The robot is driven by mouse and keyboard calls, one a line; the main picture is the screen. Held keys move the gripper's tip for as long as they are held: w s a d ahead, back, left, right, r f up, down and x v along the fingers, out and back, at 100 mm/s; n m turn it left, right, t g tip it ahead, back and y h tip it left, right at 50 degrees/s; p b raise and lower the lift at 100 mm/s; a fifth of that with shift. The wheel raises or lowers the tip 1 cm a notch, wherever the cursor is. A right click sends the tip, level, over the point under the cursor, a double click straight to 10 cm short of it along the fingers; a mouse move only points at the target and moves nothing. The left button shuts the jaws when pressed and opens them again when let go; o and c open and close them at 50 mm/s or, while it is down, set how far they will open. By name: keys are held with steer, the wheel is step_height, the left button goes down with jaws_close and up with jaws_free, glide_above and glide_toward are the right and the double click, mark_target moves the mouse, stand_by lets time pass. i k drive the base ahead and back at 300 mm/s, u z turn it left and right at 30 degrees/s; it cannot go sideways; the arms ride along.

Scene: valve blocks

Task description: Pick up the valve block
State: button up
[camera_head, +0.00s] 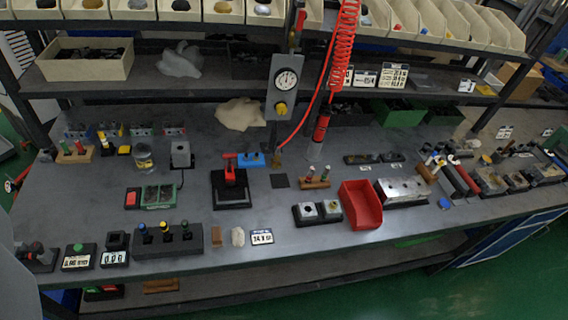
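I cannot tell for sure which of these is the valve block. My gripper is not in view; a smooth grey shape at the lower left edge may be part of me.
A red open bin (361,205) stands between the small blocks and the long metal block. A black press with a red handle (231,180) is behind left. A gauge post (284,87) and red coiled hose (344,45) hang over the middle. Shelves with bins (87,68) run behind.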

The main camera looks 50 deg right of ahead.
mark_target(306, 211)
steer(key=z, duration=0.35)
steer(key=i, duration=0.9)
steer(key=z, duration=0.7)
